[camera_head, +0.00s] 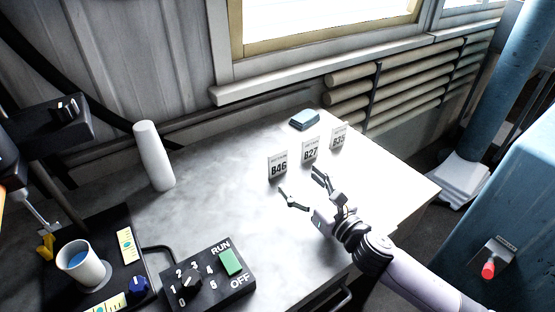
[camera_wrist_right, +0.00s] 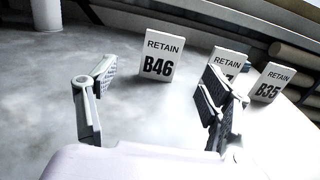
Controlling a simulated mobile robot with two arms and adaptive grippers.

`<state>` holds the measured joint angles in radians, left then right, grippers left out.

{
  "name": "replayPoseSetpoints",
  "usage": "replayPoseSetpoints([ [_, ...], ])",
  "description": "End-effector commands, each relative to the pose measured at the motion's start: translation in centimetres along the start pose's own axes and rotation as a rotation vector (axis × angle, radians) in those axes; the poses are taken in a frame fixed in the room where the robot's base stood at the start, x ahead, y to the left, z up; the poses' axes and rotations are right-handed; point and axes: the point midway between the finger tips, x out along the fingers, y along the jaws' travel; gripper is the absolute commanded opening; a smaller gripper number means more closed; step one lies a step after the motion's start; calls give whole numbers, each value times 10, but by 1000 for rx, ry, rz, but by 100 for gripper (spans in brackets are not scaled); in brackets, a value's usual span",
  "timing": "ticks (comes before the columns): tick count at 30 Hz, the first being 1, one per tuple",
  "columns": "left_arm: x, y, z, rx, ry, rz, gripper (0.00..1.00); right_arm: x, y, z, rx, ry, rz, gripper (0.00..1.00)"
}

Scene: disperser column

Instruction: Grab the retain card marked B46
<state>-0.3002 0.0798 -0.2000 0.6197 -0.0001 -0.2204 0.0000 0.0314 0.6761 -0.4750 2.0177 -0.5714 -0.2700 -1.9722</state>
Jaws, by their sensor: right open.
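The retain card marked B46 (camera_head: 278,165) stands upright on the table, leftmost in a row of three white cards. In the right wrist view the B46 card (camera_wrist_right: 158,58) stands beyond and between the fingers. My right gripper (camera_head: 304,188) is open and empty, low over the table, just in front of the B46 card and apart from it. In the right wrist view its fingers (camera_wrist_right: 160,95) are spread wide. My left gripper is not in view.
Cards B27 (camera_head: 310,149) and B35 (camera_head: 338,137) stand to the right of B46; a right finger partly covers B27 in the wrist view. A blue block (camera_head: 304,119) lies behind. A white cylinder (camera_head: 154,156), control box (camera_head: 212,277) and cup (camera_head: 82,267) are at left.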

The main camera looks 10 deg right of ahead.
Motion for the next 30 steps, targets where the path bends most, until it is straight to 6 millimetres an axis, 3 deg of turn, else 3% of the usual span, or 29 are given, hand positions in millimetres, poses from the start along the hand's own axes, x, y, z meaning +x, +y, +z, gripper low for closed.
replayPoseSetpoints([
  [3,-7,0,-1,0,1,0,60,27,0,4,2,-3,-2,73],
  [7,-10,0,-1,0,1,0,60,47,0,2,2,-2,0,73],
  [14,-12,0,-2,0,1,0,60,62,0,0,1,0,0,73],
  [24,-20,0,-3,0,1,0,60,105,-5,-2,2,-1,0,73],
  [30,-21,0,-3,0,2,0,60,111,-5,-3,0,0,1,73],
])
